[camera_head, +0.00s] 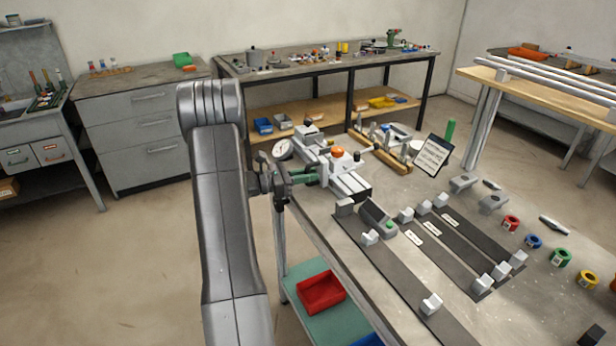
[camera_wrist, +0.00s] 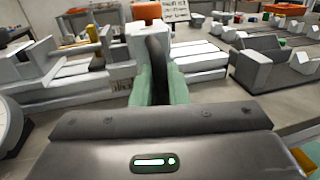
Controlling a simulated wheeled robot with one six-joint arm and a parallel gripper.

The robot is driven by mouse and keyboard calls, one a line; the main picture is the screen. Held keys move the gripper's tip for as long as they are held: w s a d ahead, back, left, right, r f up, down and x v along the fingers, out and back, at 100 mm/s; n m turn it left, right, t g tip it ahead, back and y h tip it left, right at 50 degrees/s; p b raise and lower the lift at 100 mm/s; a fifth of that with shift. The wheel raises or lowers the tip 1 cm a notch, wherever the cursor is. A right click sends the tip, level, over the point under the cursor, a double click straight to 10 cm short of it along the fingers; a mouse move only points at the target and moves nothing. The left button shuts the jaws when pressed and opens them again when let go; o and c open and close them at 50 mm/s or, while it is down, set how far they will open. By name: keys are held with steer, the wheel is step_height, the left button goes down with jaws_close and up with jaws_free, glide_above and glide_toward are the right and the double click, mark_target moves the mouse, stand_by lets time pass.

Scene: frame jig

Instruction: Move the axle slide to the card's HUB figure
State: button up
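The axle slide seems to be part of the pale block assembly with an orange knob (camera_head: 338,152) on the bench; I cannot tell which block it is. The wrist view shows a pale block (camera_wrist: 150,33) on light rails (camera_wrist: 200,60), with a small marked label (camera_wrist: 122,86) beside it. My gripper (camera_head: 312,174) is at the left side of this assembly. Its green fingers (camera_wrist: 158,88) flank a dark curved upright piece (camera_wrist: 157,62); whether they grip it is unclear. The white card (camera_head: 433,154) stands tilted behind; its figures are too small to read.
A dial gauge (camera_head: 282,150) stands close to my gripper at the assembly's left end. Grey V-blocks and dark strips (camera_head: 410,275) fill the bench front. Coloured rings (camera_head: 511,223) lie at right. A red bin (camera_head: 320,291) sits on the shelf below.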

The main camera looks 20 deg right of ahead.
steer(key=shift+o, duration=1.4)
steer(key=shift+w+a, duration=0.1)
steer(key=shift+w, duration=0.25)
steer(key=shift+s, duration=0.1)
steer(key=a+b, duration=0.1)
steer(key=a, duration=1.2)
steer(key=shift+w+a, duration=0.4)
steer(key=d, duration=0.9)
steer(key=s+d+p, duration=0.1)
steer(key=d, duration=0.4)
steer(key=shift+d, duration=0.1)
steer(key=shift+s, duration=0.6)
steer(key=shift+r, duration=0.1)
